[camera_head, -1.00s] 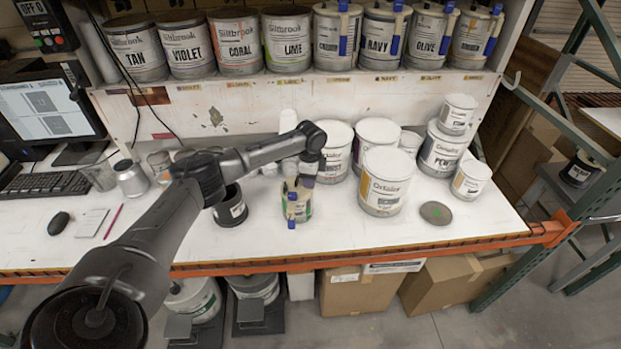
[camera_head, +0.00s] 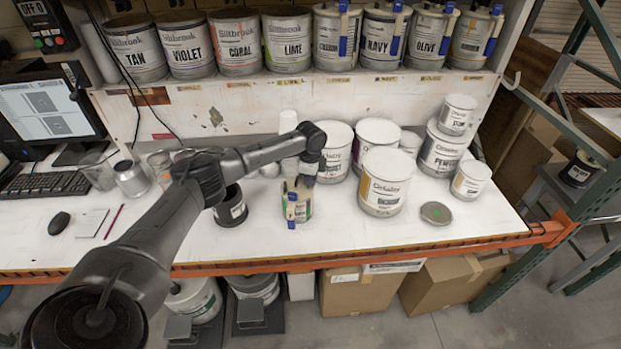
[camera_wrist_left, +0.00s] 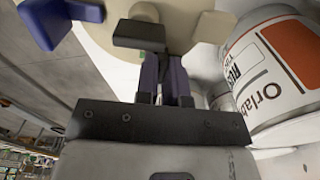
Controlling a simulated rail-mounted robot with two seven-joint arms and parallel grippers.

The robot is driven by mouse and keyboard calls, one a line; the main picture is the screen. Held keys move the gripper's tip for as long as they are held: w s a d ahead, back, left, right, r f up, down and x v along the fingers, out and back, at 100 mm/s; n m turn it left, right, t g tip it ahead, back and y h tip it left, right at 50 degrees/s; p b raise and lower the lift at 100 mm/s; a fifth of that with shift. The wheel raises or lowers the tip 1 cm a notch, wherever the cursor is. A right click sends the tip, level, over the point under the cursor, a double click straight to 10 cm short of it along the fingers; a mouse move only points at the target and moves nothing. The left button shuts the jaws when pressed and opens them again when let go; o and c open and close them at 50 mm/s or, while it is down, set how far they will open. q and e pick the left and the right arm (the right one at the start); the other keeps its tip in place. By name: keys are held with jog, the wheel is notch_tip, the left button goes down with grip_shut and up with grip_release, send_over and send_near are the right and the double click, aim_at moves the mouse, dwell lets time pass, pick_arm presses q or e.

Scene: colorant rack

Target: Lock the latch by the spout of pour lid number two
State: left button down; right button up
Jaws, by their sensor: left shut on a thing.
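A small can (camera_head: 298,208) with a cream pour lid (camera_head: 299,190) and blue latches stands near the middle of the bench. One blue part (camera_head: 291,225) is low on its front. My left gripper (camera_head: 306,181) comes down onto the lid from behind and right. In the left wrist view its fingers (camera_wrist_left: 165,80) are close together over the cream lid (camera_wrist_left: 185,20), and a blue latch (camera_wrist_left: 38,25) sticks out at the upper left. The gripper is shut on a part of the lid; the gripped part is mostly hidden. My right gripper is not in view.
A dark open pot (camera_head: 231,208) stands just left of the can. A large Orlaby can (camera_head: 386,182) and several other white cans stand to the right, beside a flat grey disc (camera_head: 436,213). The front of the bench is clear.

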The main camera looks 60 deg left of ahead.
pick_arm(q)
jog(key=m+p, duration=0.2)
jog(key=m, duration=0.1)
jog(key=shift+d+r, duration=0.1)
jog(key=m+p, duration=0.1)
jog(key=m, duration=0.3)
jog(key=shift+s, duration=0.15)
jog(key=m, duration=0.5)
jog(key=shift+s+p, duration=0.1)
jog(key=shift+p, duration=0.3)
jog(key=m, duration=0.3)
jog(key=shift+m, duration=0.4)
jog(key=shift+s, duration=0.1)
jog(key=c, duration=1.2)
grip_release()
